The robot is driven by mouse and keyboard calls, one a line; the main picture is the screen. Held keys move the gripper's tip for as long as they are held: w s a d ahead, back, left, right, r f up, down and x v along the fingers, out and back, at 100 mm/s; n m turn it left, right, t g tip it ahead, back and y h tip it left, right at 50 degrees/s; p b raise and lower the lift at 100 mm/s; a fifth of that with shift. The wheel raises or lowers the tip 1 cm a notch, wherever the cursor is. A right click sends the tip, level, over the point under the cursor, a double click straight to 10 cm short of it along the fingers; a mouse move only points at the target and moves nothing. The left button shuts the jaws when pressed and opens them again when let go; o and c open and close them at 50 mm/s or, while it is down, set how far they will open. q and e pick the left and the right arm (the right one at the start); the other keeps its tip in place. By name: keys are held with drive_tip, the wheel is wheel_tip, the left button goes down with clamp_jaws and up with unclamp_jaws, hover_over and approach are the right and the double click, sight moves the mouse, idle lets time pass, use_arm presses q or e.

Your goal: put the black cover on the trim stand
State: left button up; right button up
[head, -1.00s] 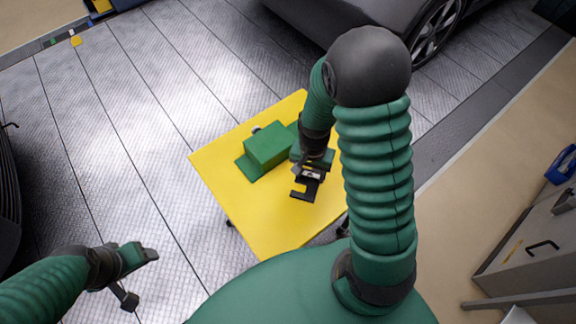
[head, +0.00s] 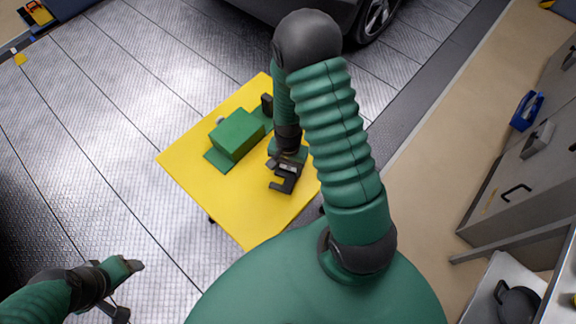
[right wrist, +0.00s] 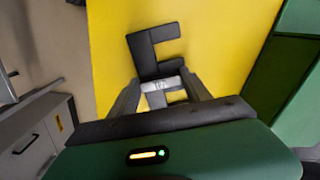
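A black bracket-shaped piece, which I take for the black cover (head: 284,183), is held by my right gripper (head: 288,164) over the yellow table. In the right wrist view the cover (right wrist: 152,50) shows as an angular hooked shape, with a pale part between the fingers of my right gripper (right wrist: 163,86). A green block on a green base, perhaps the trim stand (head: 237,134), stands on the table left of the right gripper. A dark upright piece (head: 267,104) stands behind it, partly hidden by my arm. My left gripper (head: 128,289) is open and empty, low at the left.
The yellow table (head: 230,200) has bare top at its front and left. A dark car (head: 350,15) is beyond it. Grey cabinets (head: 520,185) stand at the right, with a white tray holding a black round item (head: 518,303) below. Open floor lies left of the table.

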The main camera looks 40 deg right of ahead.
sight(288, 169)
drive_tip(key=o, duration=0.3)
drive_tip(key=shift+a, duration=0.15)
drive_tip(key=shift+o, duration=0.2)
drive_tip(key=shift+r, duration=0.15)
wheel_tip(288, 169, up, 12)
drive_tip(key=f+p, duration=0.1)
drive_tip(key=a+r+n+t, duration=0.2)
drive_tip(key=a+r+n, duration=0.5)
drive_tip(key=a+n, duration=0.4)
drive_tip(key=shift+s+n+t, duration=0.3)
drive_tip(key=shift+s+n, duration=0.15)
drive_tip(key=shift+n, duration=0.35)
